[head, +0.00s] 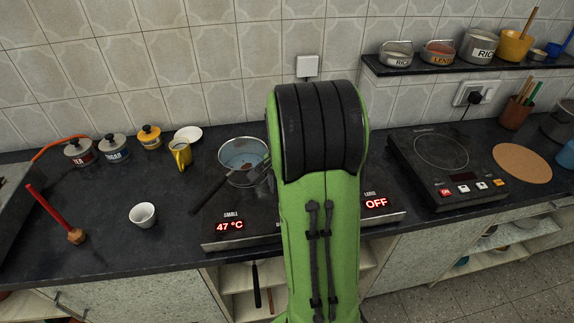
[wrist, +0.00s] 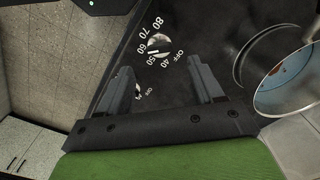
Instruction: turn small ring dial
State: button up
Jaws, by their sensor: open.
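In the wrist view, a round pale dial (wrist: 159,44) sits on the dark hotplate (wrist: 215,35), with OFF and numbers from 40 to 80 around it. Its dark mark lies near 50. A second dial (wrist: 138,90) is partly hidden by my left finger. No ring name shows by either dial. My gripper (wrist: 158,64) is open and empty, its fingers spread to either side below the numbered dial in the picture. In the head view, the small display (head: 229,225) reads 47 °C and the large display (head: 376,203) reads OFF. My arm hides the dials there.
A saucepan (head: 243,160) with a dark handle stands on the hotplate's left; it also shows at the right of the wrist view (wrist: 289,100). A second cooker (head: 441,165) is right.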

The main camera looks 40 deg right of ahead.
notch_tip(320, 180, up, 10)
jog(key=p, duration=0.2)
jog(key=shift+f, duration=0.2)
jog(key=s+a+r+n+t, duration=0.1)
jog(key=s+a+r+n, duration=0.15)
jog(key=a, duration=0.25)
jog(key=s+a+r+n+t+p, duration=0.1)
jog(key=a+r+n, duration=0.1)
jog(key=a+n, duration=0.15)
jog(key=s+a+r+n+t, duration=0.1)
jog(key=a+r+n, duration=0.1)
jog(key=a, duration=0.3)
jog(key=s+a+n+t, duration=0.2)
jog(key=s+a+n, duration=0.5)
jog(key=shift+s+f+n+t, duration=0.15)
jog(key=shift+f+n+t, duration=0.15)
jog(key=shift+f+n, duration=0.1)
